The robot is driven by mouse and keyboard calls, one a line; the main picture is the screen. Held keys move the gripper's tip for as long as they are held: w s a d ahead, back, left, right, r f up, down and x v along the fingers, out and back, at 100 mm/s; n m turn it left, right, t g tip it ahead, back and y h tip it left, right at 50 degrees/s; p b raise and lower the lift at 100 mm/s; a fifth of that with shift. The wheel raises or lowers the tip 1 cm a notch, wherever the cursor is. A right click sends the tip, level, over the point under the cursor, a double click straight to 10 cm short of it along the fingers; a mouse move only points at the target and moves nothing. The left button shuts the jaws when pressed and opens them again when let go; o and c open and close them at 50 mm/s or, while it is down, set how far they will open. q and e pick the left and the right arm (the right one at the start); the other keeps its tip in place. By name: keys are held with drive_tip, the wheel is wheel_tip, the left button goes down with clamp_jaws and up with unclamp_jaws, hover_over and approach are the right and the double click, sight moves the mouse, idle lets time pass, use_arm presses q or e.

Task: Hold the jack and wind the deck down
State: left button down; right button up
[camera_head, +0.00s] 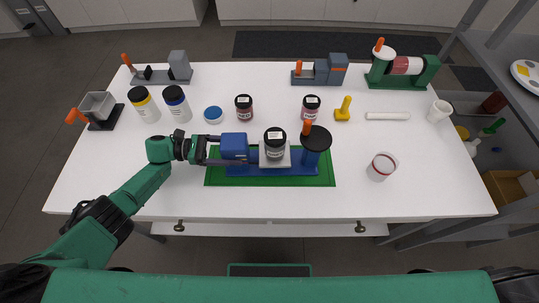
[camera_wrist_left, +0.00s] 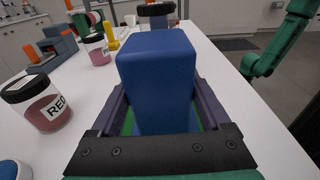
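The jack's blue base (camera_head: 300,169) lies on a green mat (camera_head: 215,178). At its left end stands a blue block (camera_head: 235,147), which also shows in the left wrist view (camera_wrist_left: 157,75). Its light grey deck (camera_head: 267,161) carries an upright black-lidded jar (camera_head: 275,148). At its right end is a blue post with a black crank wheel (camera_head: 317,138) and an orange handle (camera_head: 307,128). My left gripper (camera_head: 232,150) has a finger on either side of the blue block and appears shut on it. The block's lower part is partly hidden. My right gripper is out of view.
Behind the mat stand a blue-lidded jar (camera_head: 213,115), two black-lidded jars (camera_head: 244,108) (camera_head: 311,107) and a yellow stamp-like piece (camera_head: 343,110). A red-and-white cup (camera_head: 381,167) stands to the right. The table's front right is clear.

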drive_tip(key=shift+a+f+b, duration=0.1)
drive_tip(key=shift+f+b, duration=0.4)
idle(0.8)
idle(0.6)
